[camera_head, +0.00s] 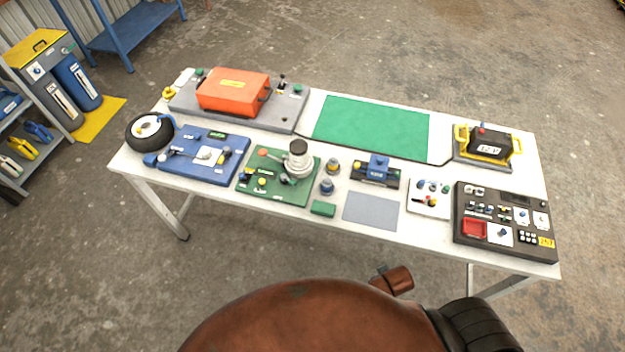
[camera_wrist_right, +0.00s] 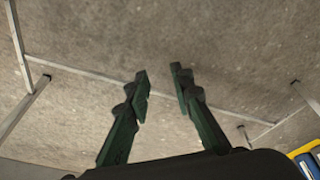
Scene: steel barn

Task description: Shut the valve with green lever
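A small white panel (camera_head: 428,200) with several small coloured handles or knobs stands on the right half of the table in the head view. Green, blue and red parts show on it, but they are too small to tell which is a green valve lever or how it is turned. My right gripper (camera_wrist_right: 161,79) shows in the right wrist view with its two dark green fingers apart and nothing between them. It is above the concrete floor near metal bars, away from the panel. My left gripper is not in view.
The white table (camera_head: 335,228) also bears a green board (camera_head: 246,186) with a metal fitting, a blue board (camera_head: 232,172), an orange case (camera_head: 234,92), a black control box (camera_head: 512,200) and a yellow-black device (camera_head: 486,146). The green mat (camera_head: 371,127) is bare. A shelf stands at left.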

